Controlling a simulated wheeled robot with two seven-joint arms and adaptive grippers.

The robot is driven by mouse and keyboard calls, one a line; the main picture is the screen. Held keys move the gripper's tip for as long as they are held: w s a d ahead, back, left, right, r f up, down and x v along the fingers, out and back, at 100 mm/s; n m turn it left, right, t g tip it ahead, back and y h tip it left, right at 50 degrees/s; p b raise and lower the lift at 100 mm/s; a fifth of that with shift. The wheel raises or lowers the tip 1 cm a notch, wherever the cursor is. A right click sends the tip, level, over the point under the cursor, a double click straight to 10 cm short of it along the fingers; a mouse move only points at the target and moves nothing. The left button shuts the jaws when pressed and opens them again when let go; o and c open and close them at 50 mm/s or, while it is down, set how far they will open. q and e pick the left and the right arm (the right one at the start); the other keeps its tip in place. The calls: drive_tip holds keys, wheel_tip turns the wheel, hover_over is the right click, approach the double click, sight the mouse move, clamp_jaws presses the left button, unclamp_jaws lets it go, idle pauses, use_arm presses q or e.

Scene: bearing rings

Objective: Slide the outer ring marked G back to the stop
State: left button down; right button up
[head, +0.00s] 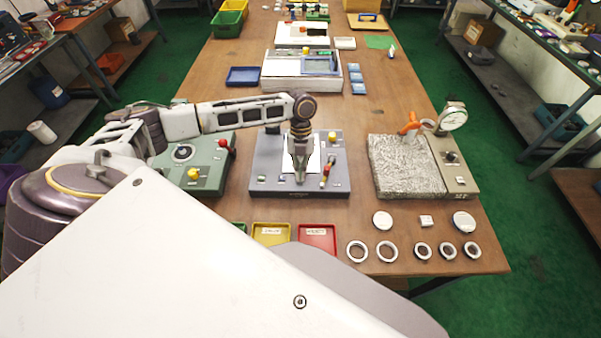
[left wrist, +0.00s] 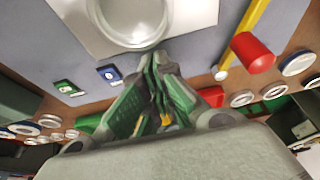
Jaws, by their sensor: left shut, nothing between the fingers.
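A round, pale ring-like piece (left wrist: 130,42) lies on a white plate at the top of the left wrist view; its upper part is cut off. I can read no letter G on it. In the head view my left gripper hides that spot on the white sheet (head: 315,158) of the grey fixture (head: 262,160). My left gripper (head: 300,180) points down over the fixture, shut and empty. In the left wrist view its fingertips (left wrist: 158,58) meet just beside the round piece; I cannot tell whether they touch it. My right gripper is not in view.
A red-ended yellow lever (left wrist: 252,52) stands beside the white plate; a red-handled part also shows in the head view (head: 325,174). A green fixture (head: 212,178) is left, a granite block with dial gauge (head: 408,168) right. Several loose rings (head: 387,260) lie near the front edge.

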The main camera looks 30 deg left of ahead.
sight(301, 160)
use_arm(q)
drive_tip(key=shift+w+a, duration=0.15)
drive_tip(key=shift+w, duration=0.05)
drive_tip(key=shift+w, duration=0.1)
drive_tip(key=shift+w+a, duration=0.1)
drive_tip(key=shift+w+a, duration=0.5)
drive_tip(key=shift+w, duration=0.35)
drive_tip(key=shift+w+a, duration=0.3)
drive_tip(key=shift+w, duration=0.2)
drive_tip(key=shift+w+a, duration=0.3)
drive_tip(key=shift+w, duration=0.2)
drive_tip(key=shift+w+a, duration=0.25)
drive_tip(key=shift+d+r, duration=0.1)
